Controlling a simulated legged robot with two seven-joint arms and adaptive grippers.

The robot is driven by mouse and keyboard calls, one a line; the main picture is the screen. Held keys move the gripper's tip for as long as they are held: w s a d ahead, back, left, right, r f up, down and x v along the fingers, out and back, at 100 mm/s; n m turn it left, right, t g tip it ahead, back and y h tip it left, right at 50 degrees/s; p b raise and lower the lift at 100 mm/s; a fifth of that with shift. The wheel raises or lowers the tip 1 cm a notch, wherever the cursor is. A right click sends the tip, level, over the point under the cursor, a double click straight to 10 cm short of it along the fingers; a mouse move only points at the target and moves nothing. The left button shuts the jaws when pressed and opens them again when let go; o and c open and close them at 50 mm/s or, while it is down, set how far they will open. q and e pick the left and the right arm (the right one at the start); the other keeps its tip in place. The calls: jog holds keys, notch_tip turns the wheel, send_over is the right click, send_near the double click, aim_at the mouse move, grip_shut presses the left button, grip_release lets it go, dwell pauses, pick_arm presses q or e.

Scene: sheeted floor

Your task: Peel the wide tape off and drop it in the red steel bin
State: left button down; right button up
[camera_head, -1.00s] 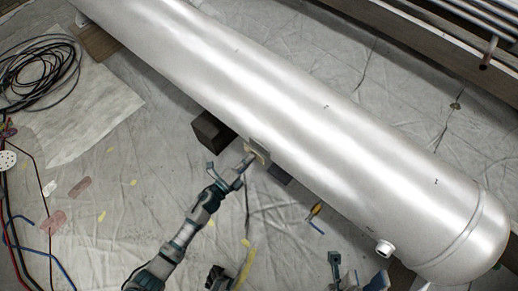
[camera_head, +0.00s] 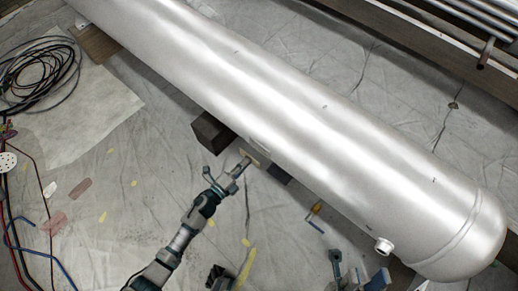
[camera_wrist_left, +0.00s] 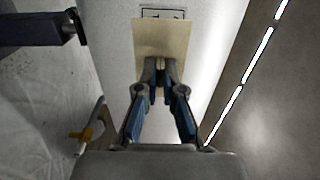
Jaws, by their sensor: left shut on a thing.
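My left gripper (camera_head: 243,163) is shut on a tan piece of wide tape (camera_wrist_left: 161,38). The tape shows as a stiff, flat sheet standing out past the fingertips in the left wrist view, and as a small tan patch in the head view (camera_head: 250,156). It is close to the near lower side of the silver tank (camera_head: 300,110); I cannot tell whether an edge still touches. A dark outlined mark (camera_wrist_left: 162,13) shows on the tank just beyond the tape. My right gripper (camera_head: 358,272) is at the bottom edge, partly cut off, its fingers apart. No red bin is visible.
A dark block (camera_head: 211,132) stands beside the tank near my left gripper. A yellow-handled tool (camera_head: 315,211) lies on the sheeted floor. Coiled black cable (camera_head: 40,75) and hoses lie at left. The sheet at centre left is mostly clear.

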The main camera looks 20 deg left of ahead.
pick_arm(q)
jog(key=shift+p+v, duration=0.4)
jog(key=shift+v, duration=1.6)
